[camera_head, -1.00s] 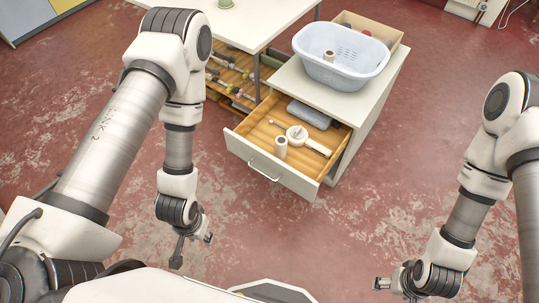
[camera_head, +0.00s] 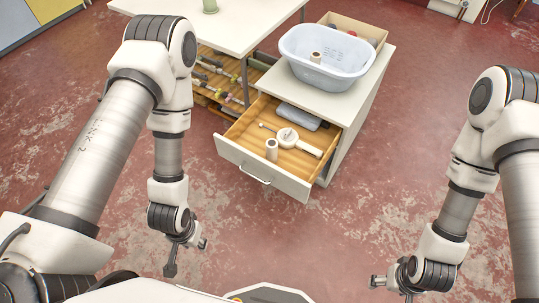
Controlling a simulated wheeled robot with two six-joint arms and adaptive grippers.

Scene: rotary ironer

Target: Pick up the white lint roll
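A small upright pale roll (camera_head: 272,150) stands in the open drawer (camera_head: 262,170), near its front. A similar beige-white roll (camera_head: 316,57) stands inside the light blue basket on top of the cabinet. I cannot tell for sure which of them is the white lint roll. A white round-headed tool with a handle (camera_head: 288,137) lies in the drawer behind the first roll. My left gripper (camera_head: 187,257) hangs low, left of and in front of the drawer, its fingers apart and empty. My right gripper (camera_head: 391,288) is at the bottom right, far from the drawer, its fingers apart and empty.
The light blue basket (camera_head: 325,68) and a cardboard box (camera_head: 371,32) are on the white cabinet (camera_head: 352,103). A grey object (camera_head: 299,116) lies at the drawer's back. A white table (camera_head: 232,32) stands behind left, above a rack of spools (camera_head: 218,82). The red floor around is clear.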

